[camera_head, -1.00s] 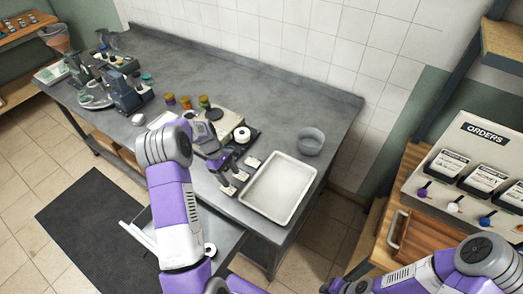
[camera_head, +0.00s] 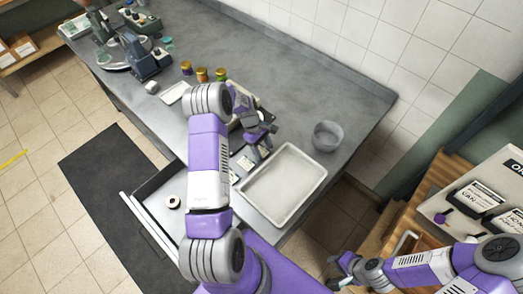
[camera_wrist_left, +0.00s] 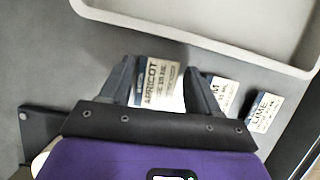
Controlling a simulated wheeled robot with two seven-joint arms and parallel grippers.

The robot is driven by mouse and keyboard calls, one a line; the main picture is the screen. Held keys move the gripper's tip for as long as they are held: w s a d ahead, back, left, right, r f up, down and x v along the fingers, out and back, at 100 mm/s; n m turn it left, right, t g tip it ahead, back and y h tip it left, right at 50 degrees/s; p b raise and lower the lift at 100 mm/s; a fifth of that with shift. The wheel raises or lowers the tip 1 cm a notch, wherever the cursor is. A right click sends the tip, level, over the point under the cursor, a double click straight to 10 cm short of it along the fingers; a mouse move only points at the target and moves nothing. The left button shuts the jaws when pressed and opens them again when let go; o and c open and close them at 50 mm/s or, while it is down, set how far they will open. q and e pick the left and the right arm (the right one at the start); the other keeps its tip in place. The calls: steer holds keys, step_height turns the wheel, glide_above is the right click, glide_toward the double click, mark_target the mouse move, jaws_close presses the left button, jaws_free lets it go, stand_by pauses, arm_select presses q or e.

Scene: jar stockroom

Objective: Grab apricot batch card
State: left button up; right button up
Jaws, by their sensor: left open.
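The apricot batch card (camera_wrist_left: 158,78), white with dark lettering, lies between the two fingers of my left gripper (camera_wrist_left: 164,88) in the left wrist view. The fingers are open, one on each side of it; contact cannot be told. A card ending in "M" (camera_wrist_left: 222,90) lies just right of the right finger, partly hidden. A lime card (camera_wrist_left: 264,110) lies further right. In the head view my left gripper (camera_head: 262,138) is low over the worktable beside the tray. My right gripper (camera_head: 342,266) is at the bottom, its jaws too small to judge.
A pale shallow tray (camera_head: 305,158) stands right of the cards; its rim (camera_wrist_left: 190,35) is close above them in the wrist view. A grey bowl (camera_head: 327,136) stands behind it. Several jars (camera_head: 202,74) stand left. An open drawer (camera_head: 150,192) juts from the front.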

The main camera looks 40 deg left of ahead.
arm_select(q)
steer(key=shift+d+f, duration=0.2)
steer(key=shift+f, duration=0.2)
steer(key=shift+w, duration=0.1)
steer(key=shift+c, duration=0.2)
steer(key=c, duration=0.7)
steer(key=shift+c, duration=0.2)
